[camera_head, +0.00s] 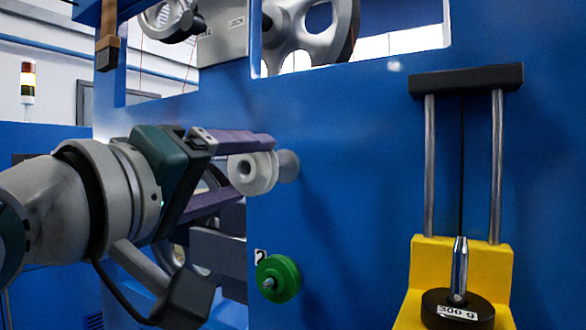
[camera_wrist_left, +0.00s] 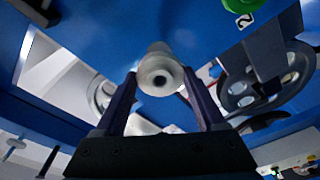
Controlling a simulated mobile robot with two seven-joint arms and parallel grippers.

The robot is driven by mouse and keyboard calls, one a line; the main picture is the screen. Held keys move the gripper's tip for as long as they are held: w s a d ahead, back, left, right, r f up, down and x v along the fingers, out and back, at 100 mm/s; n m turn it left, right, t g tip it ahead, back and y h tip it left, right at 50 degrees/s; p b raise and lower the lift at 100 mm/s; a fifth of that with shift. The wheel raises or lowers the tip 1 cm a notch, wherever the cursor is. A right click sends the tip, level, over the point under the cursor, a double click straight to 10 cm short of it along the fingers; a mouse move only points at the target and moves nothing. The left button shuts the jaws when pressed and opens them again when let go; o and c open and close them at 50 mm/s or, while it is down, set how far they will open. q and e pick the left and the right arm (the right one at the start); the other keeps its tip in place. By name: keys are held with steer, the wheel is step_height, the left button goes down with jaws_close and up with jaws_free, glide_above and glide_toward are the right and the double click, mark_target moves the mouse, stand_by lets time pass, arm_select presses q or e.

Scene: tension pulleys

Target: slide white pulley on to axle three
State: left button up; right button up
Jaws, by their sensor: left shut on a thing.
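My left gripper (camera_head: 240,168) is shut on the white pulley (camera_head: 252,176), whose rim sits between the two purple fingertips. The pulley faces the blue panel, with its dark centre hole showing. A short grey axle (camera_head: 289,165) stands out from the panel right behind the pulley, close to it or touching. I cannot tell whether the axle tip is inside the bore. No number three label is visible. My right gripper is not in view.
A green pulley (camera_head: 278,279) sits on the panel below, beside a label "2" (camera_head: 261,255). The blue panel (camera_head: 350,180) is clear to the right. Farther right stands a yellow bracket (camera_head: 462,262) with two rods and a black 300 g weight (camera_head: 440,308).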

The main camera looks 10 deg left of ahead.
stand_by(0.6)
arm_select(q)
steer(key=shift+p+x, duration=0.6)
steer(key=shift+x, duration=0.85)
steer(key=shift+d, duration=0.15)
steer(key=shift+p, duration=0.3)
steer(key=shift+w, duration=0.1)
steer(key=shift+x, duration=0.8)
steer(key=shift+d+f, duration=0.1)
